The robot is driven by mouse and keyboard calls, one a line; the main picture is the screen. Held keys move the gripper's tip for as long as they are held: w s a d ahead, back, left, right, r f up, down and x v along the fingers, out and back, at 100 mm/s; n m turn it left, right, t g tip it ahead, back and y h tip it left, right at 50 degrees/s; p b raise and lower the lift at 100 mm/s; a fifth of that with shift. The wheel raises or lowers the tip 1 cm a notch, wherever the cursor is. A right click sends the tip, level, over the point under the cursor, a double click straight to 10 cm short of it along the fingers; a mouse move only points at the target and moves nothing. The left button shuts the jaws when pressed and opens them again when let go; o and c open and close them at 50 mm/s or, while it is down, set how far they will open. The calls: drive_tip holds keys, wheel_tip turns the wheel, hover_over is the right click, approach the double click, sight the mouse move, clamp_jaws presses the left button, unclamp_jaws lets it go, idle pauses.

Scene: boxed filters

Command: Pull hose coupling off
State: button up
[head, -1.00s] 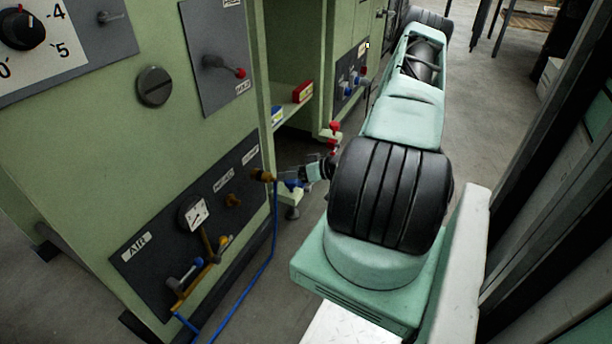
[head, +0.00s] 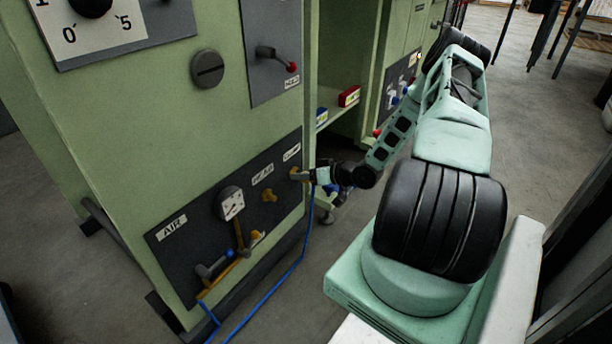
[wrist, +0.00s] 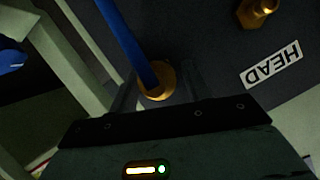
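The brass hose coupling (head: 295,174) sits on the right-hand port of the dark AIR panel (head: 180,256), with a blue hose (head: 297,262) hanging from it to the floor. In the wrist view the coupling (wrist: 160,82) is a brass ring with the blue hose (wrist: 134,38) crossing it. My gripper (head: 305,175) is at the coupling, coming from the right. In the wrist view the fingers of my gripper (wrist: 158,90) stand on either side of the coupling, seemingly with gaps. The finger ends are dim, and contact is hard to see.
A bare brass port (head: 269,196) is left of the coupling, by the HEAD label (wrist: 271,65). A gauge (head: 231,203) and small valve handles (head: 212,269) are further left. A shelf with a red box (head: 349,96) is behind my arm. The floor below is mostly clear.

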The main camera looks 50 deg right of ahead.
drive_tip(key=c, duration=0.8)
drive_tip(key=shift+c, duration=0.2)
drive_tip(key=shift+s, duration=0.15)
drive_tip(key=shift+s+d+p, duration=0.1)
drive_tip(key=shift+s+p, duration=0.3)
drive_tip(key=shift+s, duration=0.7)
drive_tip(key=shift+s, duration=0.35)
drive_tip(key=shift+s+d+p, duration=0.15)
drive_tip(key=shift+s+p, duration=0.25)
drive_tip(key=shift+s, duration=0.65)
drive_tip(key=shift+s, duration=0.3)
drive_tip(key=s+p, duration=0.2)
drive_tip(key=s, duration=0.7)
drive_tip(key=shift+d, duration=0.35)
